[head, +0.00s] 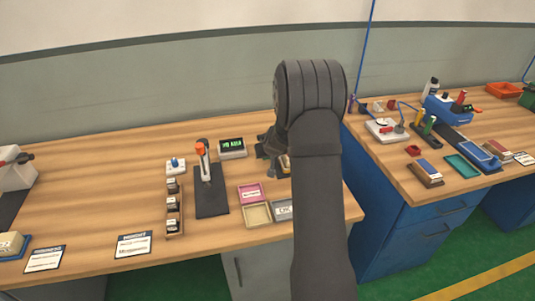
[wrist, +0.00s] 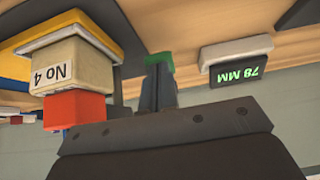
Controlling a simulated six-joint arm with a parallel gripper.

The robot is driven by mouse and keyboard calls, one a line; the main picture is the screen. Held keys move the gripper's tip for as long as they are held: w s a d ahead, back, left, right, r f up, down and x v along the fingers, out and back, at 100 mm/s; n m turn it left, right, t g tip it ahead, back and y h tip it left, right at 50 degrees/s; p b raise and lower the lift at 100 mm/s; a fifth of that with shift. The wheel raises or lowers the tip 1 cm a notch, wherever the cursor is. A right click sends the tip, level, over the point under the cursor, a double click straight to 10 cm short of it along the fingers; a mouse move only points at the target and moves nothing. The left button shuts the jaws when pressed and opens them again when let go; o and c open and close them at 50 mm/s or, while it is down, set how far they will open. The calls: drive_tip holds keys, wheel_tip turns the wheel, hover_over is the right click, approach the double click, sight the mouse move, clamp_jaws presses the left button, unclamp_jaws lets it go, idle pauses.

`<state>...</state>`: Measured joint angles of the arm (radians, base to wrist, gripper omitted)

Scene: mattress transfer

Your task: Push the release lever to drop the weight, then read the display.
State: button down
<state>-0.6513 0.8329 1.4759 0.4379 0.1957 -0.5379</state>
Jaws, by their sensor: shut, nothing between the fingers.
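My gripper (head: 268,147) is mostly hidden behind my own arm in the head view, right of the display (head: 232,147). In the wrist view, which is upside down, its dark fingers (wrist: 160,92) are shut and empty. A small green piece (wrist: 160,62) lies right at the fingertips; I cannot tell whether they touch or whether it is the lever. The display's green text in the wrist view (wrist: 242,72) reads "78 MM". A beige block (wrist: 75,72) marked "No 4" stands beside the fingers on a white and yellow slab (wrist: 85,25). A red block (wrist: 72,108) sits against it, possibly the weight.
Left of the gripper, an orange-topped post (head: 203,160) stands on a dark base (head: 212,203). A rack (head: 175,220) of labelled blocks, a pink tray (head: 250,191) and a tan tray (head: 257,214) are nearby. The wooden table (head: 95,185) is clear at left-centre.

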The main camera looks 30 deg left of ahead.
drive_tip(key=s+d+f+v, duration=0.1)
drive_tip(key=v, duration=1.1)
drive_tip(key=shift+s+d, duration=0.25)
